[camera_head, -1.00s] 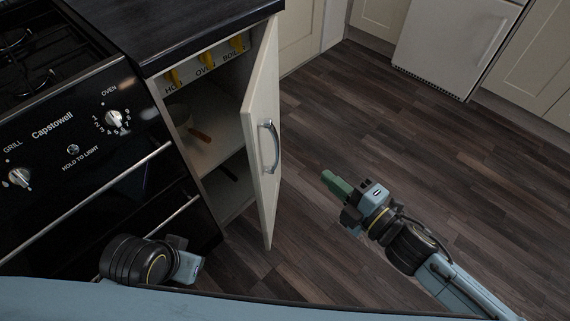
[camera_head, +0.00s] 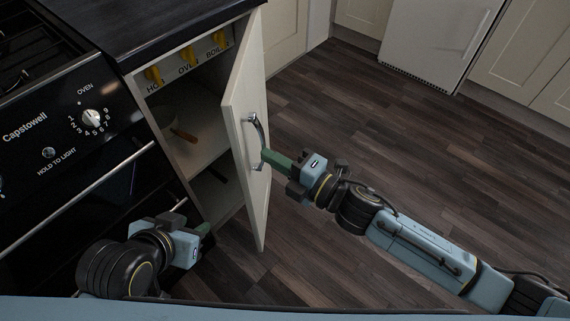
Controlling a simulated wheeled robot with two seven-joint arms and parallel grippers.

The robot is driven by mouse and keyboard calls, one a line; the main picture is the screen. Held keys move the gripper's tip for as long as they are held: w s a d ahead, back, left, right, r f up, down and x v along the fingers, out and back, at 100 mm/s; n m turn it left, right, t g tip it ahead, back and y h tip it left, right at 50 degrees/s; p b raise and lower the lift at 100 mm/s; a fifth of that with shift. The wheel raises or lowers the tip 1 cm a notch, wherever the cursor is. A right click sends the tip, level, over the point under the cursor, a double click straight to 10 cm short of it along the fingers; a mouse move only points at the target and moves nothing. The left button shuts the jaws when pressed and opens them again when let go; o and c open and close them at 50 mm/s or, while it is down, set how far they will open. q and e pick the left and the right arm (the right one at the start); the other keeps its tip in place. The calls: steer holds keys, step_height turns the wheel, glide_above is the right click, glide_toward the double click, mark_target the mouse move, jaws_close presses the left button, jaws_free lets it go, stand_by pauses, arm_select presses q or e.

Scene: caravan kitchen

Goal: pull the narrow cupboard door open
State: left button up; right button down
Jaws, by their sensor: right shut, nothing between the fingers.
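The narrow cupboard door (camera_head: 240,105) is cream and stands wide open, swung out from the cabinet. Its curved metal handle (camera_head: 256,132) is on the face turned to the right. My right gripper (camera_head: 268,158) has its green fingers shut at the lower end of the handle, with nothing between them. Whether they touch the handle or the door is hard to tell. My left gripper (camera_head: 203,229) is low in front of the cupboard opening, left of the door's lower part; its green fingertips show, but not whether they are apart.
The open cupboard shows a shelf (camera_head: 198,137) with a pan and yellow valve levers (camera_head: 188,56) above. The wooden floor (camera_head: 400,140) at right is clear.

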steer(key=shift+w, duration=0.2)
arm_select(q)
steer(key=shift+a, duration=0.1)
arm_select(e)
steer(key=shift+w+d+r, duration=0.15)
steer(key=shift+d, duration=0.2)
stand_by(0.3)
arm_select(q)
steer(key=shift+s+a, duration=0.15)
steer(key=shift+s, duration=0.05)
arm_select(e)
steer(key=shift+w+d, duration=0.1)
steer(key=shift+d, duration=0.2)
